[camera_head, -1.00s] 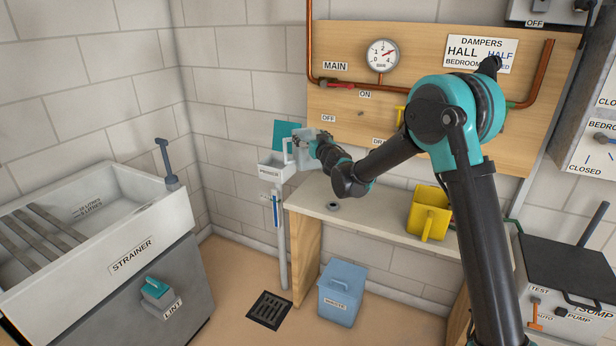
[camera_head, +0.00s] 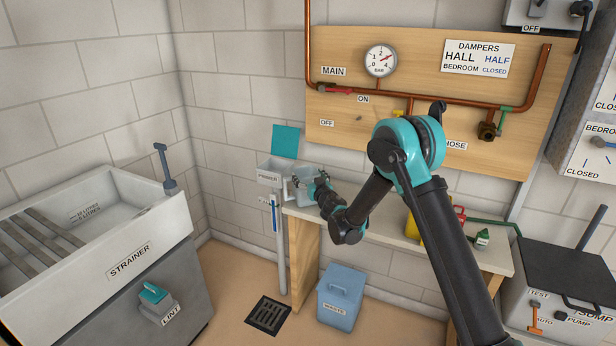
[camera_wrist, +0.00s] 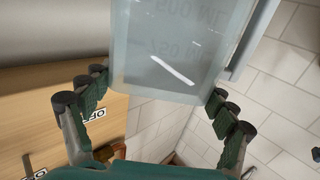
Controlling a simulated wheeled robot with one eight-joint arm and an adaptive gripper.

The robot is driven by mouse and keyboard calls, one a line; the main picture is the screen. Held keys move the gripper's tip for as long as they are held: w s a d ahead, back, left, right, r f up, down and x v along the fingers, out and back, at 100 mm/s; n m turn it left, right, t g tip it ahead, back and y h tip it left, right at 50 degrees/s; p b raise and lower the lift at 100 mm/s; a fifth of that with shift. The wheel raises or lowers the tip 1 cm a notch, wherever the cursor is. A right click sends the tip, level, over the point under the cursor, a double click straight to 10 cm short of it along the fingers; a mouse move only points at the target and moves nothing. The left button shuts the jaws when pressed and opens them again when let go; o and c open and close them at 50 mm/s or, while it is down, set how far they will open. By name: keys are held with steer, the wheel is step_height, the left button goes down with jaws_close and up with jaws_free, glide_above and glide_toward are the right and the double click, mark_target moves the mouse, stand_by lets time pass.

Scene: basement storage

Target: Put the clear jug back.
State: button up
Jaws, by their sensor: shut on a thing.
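The clear jug (camera_head: 296,194) is a pale, see-through vessel; in the wrist view (camera_wrist: 180,50) it carries volume marks including 500 ML. My gripper (camera_head: 308,182) is shut on it, with dark green finger pads on both sides of its body in the wrist view (camera_wrist: 162,100). In the head view the jug is over the left end of the wooden bench (camera_head: 384,228), just right of the PRIMER box (camera_head: 270,173). I cannot tell whether its base touches the bench. The gripper and wrist hide part of it.
The PRIMER box's teal lid (camera_head: 285,141) stands open. A yellow container (camera_head: 413,232) is partly hidden behind my arm. A small green-and-white item (camera_head: 482,239) is on the bench's right. A blue WASTE bin (camera_head: 341,295) and floor drain (camera_head: 268,315) are below.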

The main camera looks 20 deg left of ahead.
steer(key=o, duration=1.7)
steer(key=shift+f, duration=0.1)
steer(key=shift+o, duration=0.2)
